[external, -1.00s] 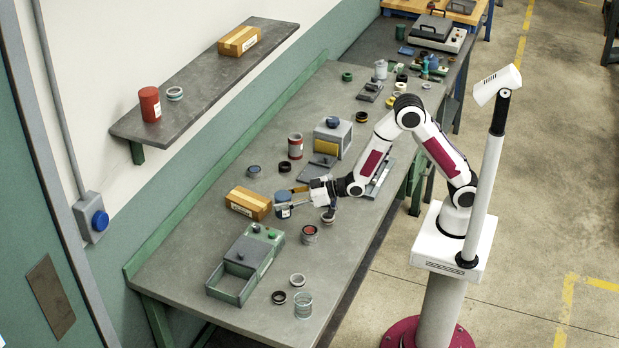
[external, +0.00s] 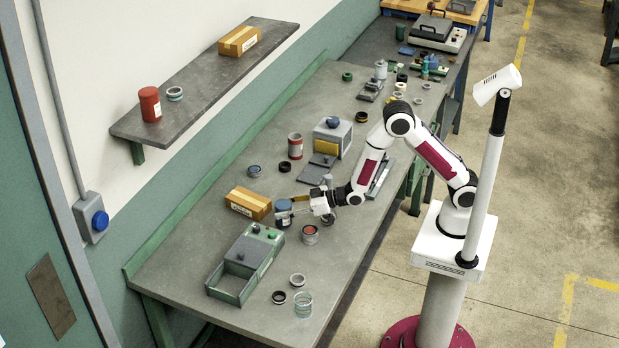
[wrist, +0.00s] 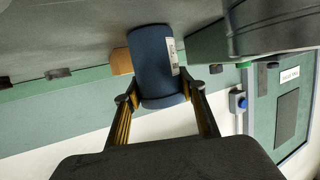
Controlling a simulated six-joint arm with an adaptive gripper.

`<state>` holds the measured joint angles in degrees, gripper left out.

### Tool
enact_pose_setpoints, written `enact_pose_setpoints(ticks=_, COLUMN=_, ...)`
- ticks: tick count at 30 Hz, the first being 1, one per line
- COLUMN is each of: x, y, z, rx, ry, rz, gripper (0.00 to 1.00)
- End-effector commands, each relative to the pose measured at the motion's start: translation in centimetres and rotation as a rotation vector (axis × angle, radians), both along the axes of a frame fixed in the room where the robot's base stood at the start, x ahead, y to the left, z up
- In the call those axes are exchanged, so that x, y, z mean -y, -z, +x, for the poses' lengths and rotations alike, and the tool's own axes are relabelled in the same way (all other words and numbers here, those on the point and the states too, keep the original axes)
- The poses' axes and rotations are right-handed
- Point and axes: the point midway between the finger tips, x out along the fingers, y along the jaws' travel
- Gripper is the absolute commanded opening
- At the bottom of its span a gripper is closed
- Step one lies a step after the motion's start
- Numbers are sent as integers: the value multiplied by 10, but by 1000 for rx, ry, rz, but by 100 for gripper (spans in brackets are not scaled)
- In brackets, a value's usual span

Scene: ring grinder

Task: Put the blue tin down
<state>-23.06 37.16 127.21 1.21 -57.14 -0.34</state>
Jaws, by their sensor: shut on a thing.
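The blue tin (external: 284,219) is a small dark blue can with a white label, at the middle of the long grey workbench. In the wrist view the blue tin (wrist: 154,62) sits between the two fingers. My gripper (external: 295,211) is shut on it; in the wrist view my gripper's fingertips (wrist: 160,92) press on both sides near one end of the tin. The tin is at or just above the bench top; I cannot tell whether it touches.
A cardboard box (external: 248,203) is close on the left of the tin. An open tin with red contents (external: 310,234) stands to the right. A green-grey machine with a drawer (external: 246,262) is in front on the left. Bare bench lies beyond, toward the front right.

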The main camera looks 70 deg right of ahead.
Motion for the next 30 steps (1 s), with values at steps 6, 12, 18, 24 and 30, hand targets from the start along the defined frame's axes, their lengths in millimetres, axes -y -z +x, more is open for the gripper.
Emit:
enact_pose_setpoints(ticks=6, x=0, y=-1, z=0, rx=2, ry=0, rz=1, gripper=14)
enact_pose_setpoints(ticks=12, x=0, y=2, z=0, rx=2, ry=0, rz=1, gripper=14)
enact_pose_setpoints(ticks=18, x=0, y=3, z=0, rx=1, ry=0, rz=0, gripper=57)
enact_pose_setpoints(ticks=24, x=0, y=3, z=0, rx=0, ry=0, rz=0, gripper=57)
enact_pose_setpoints(ticks=30, x=0, y=-1, z=0, rx=1, ry=0, rz=0, gripper=57)
